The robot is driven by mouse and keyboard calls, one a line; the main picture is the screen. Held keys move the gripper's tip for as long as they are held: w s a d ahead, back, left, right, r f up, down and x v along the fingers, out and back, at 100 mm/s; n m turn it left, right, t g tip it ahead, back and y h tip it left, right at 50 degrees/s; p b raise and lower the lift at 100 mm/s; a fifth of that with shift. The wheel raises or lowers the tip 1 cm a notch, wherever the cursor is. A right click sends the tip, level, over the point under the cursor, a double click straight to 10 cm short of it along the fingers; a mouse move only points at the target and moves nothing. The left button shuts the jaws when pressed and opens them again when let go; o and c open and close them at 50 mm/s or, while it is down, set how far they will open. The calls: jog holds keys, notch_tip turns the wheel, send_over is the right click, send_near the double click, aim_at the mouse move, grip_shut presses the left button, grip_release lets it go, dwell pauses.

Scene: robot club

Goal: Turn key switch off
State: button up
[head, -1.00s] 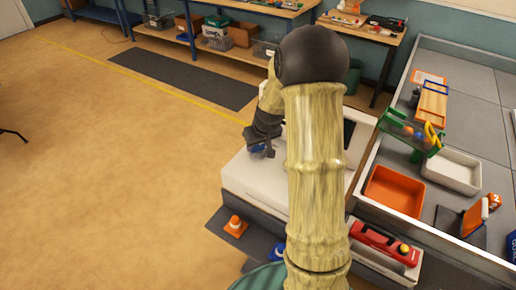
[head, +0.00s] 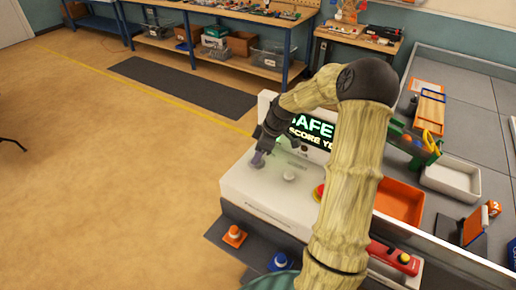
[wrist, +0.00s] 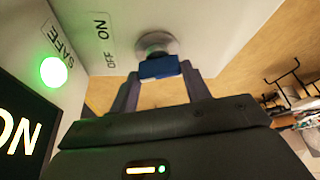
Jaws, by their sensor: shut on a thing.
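The key switch (wrist: 157,44) is a round silver collar on the white console (head: 240,190), seen in the wrist view. Its blue key (wrist: 159,67) sits in the collar. My gripper (wrist: 160,76) is shut on the key, with one grey finger at each side. ON and OFF labels (wrist: 107,42) are printed beside the switch; I cannot tell which one the key points to. A green lamp (wrist: 54,72) marked SAFE is lit. In the head view my gripper (head: 258,160) is at the console's left end and hides the switch. The screen (head: 312,130) shows SAFE in green.
A red button (head: 318,192) is on the console, partly behind my arm. An orange cone (head: 234,236) and a blue cone (head: 281,262) stand on a dark mat below. An orange tray (head: 398,203) and a white tray (head: 452,178) are at right.

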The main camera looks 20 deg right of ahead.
jog(key=n+g+p, duration=0.1)
jog(key=n, duration=0.1)
jog(key=n+p, duration=0.2)
jog(key=shift+w+n+g+y, duration=0.15)
jog(key=shift+n+g+y, duration=0.15)
jog(key=shift+n+g, duration=0.1)
jog(key=shift+c, duration=0.2)
jog(key=shift+o, duration=0.2)
jog(key=o, duration=1)
jog(key=shift+c, duration=0.2)
jog(key=shift+r, duration=0.1)
notch_tip(320, 180, up, 10)
jog(key=b, duration=0.1)
jog(key=shift+b, duration=0.4)
